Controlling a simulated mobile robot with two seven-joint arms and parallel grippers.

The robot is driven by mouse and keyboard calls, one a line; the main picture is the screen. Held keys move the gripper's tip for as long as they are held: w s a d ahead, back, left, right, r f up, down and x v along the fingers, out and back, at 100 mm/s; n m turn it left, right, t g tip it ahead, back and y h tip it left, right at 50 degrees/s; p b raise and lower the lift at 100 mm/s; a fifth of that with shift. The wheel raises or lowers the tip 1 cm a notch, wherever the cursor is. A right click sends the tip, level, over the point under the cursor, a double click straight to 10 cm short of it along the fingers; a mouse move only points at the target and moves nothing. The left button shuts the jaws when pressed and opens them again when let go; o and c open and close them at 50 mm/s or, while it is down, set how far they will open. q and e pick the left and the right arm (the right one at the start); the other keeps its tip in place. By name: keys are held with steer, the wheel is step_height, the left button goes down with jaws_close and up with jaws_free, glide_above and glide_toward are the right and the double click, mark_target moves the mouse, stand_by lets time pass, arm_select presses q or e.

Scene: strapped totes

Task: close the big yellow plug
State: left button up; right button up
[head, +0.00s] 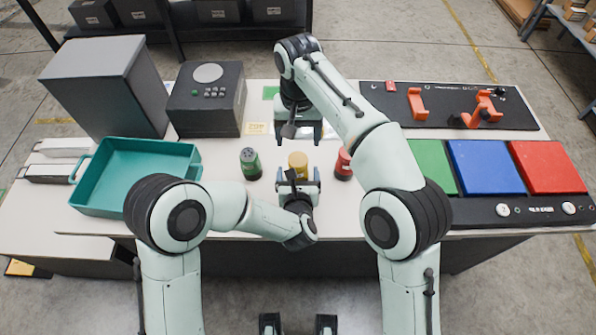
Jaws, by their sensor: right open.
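A yellow cylinder (298,162), the only yellow plug-like thing I can make out, stands upright on the table between a green canister (251,164) and a red canister (344,164). Its lower part is partly hidden by my left gripper (299,176), whose fingers are apart just on its near side. I cannot tell whether they touch it.
A teal tray (131,203) and grey boxes (210,112) stand at the left. Green, blue (487,167) and red (548,167) panels lie at the right. A dark board (447,97) with orange handles lies behind them.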

arm_select(q)
steer(key=shift+w+f, duration=0.15)
steer(key=shift+w, duration=0.25)
jaws_close()
arm_select(e)
steer(key=n, duration=0.3)
steer(key=shift+f, duration=0.1)
steer(key=n, duration=0.4)
steer(key=shift+f, duration=0.1)
steer(key=n, duration=0.7)
steer(key=shift+a, duration=0.1)
steer(key=n, duration=0.6)
steer(key=shift+n, duration=0.4)
steer(key=n, duration=0.6)
steer(key=shift+r, duration=0.2)
